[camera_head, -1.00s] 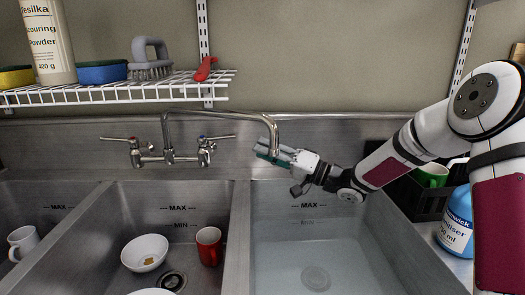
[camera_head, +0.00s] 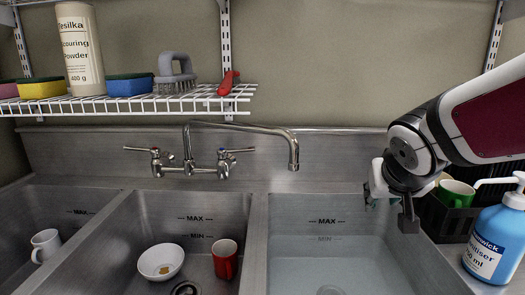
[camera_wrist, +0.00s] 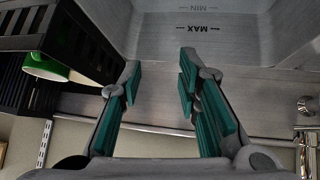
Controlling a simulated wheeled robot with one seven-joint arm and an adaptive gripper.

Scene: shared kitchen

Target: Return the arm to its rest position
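My gripper (camera_wrist: 158,85) is open and empty in the wrist view, its two green-padded fingers well apart. In the head view my gripper (camera_head: 378,190) is at the right, in front of the right basin's back right corner, partly hidden by my wrist. My arm reaches in from the right edge, folded, with the upper link raised. Nothing is held.
The right basin (camera_head: 340,262) holds water. A tap (camera_head: 240,127) arches over the sinks. A black rack (camera_head: 445,217) with a green mug (camera_head: 456,193) and a blue sanitiser bottle (camera_head: 495,240) stand close right of my gripper. A wire shelf (camera_head: 130,103) hangs at left.

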